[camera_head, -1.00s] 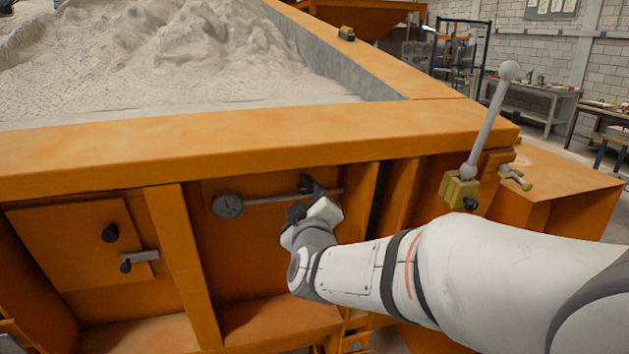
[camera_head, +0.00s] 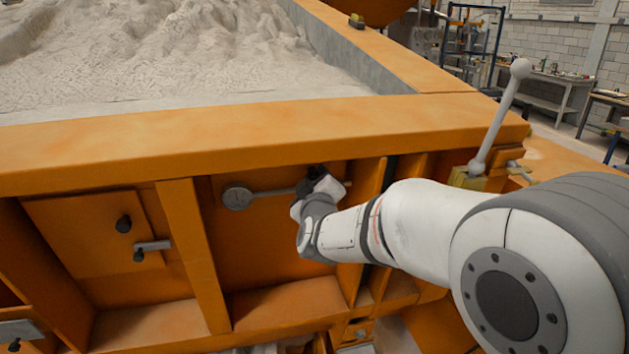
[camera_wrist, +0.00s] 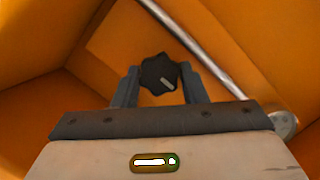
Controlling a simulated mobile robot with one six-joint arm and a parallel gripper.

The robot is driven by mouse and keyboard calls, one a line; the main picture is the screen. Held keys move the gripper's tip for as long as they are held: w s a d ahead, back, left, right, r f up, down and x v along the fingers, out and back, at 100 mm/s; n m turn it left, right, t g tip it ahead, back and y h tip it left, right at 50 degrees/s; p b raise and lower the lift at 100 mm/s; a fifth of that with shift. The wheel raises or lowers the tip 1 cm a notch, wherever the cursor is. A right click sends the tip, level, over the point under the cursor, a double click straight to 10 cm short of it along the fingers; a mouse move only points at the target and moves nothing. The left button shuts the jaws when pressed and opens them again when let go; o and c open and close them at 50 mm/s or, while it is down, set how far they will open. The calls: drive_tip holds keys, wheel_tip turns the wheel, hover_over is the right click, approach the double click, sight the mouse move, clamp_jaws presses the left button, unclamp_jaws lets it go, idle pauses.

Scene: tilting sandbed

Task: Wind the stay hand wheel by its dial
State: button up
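The hand wheel, a small black lobed knob (camera_wrist: 158,74) with a pale mark, is between the two fingertips of my gripper (camera_wrist: 160,78) in the wrist view. The fingers are close at both its sides; whether they press on it is not clear. In the head view my gripper (camera_head: 317,182) is at the orange panel and mostly hides the knob. The round grey dial (camera_head: 238,198) is left of my gripper, on the end of a thin metal stay rod (camera_head: 275,192). The rod (camera_wrist: 190,42) and dial edge (camera_wrist: 284,125) also show in the wrist view.
A panel (camera_head: 85,232) with black knobs and a small latch (camera_head: 152,245) is at the left. A ball-topped lever (camera_head: 500,115) stands at the right above my arm. The orange sandbed rim (camera_head: 220,135) overhangs the recess, with upright ribs at both sides.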

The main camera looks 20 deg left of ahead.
drive_tip(key=c, duration=0.4)
drive_tip(key=shift+o, duration=0.2)
drive_tip(key=shift+b, duration=0.4)
drive_tip(key=shift+w+d+m+g+y+b, duration=0.15)
drive_tip(key=shift+m+g+y+b, duration=0.65)
drive_tip(key=shift+m+b, duration=3.45)
drive_tip(key=shift+w+d+m+g+y+b, duration=0.1)
drive_tip(key=shift+m+g+y+b, duration=0.7)
drive_tip(key=shift+b, duration=6.8)
drive_tip(key=shift+w+d+m+g+y+b, duration=0.3)
drive_tip(key=shift+m+y+b, duration=1.65)
drive_tip(key=shift+b, duration=3.95)
drive_tip(key=shift+s+a+m+h, duration=0.15)
drive_tip(key=shift+s+m+h, duration=0.1)
drive_tip(key=shift+m+h, duration=0.5)
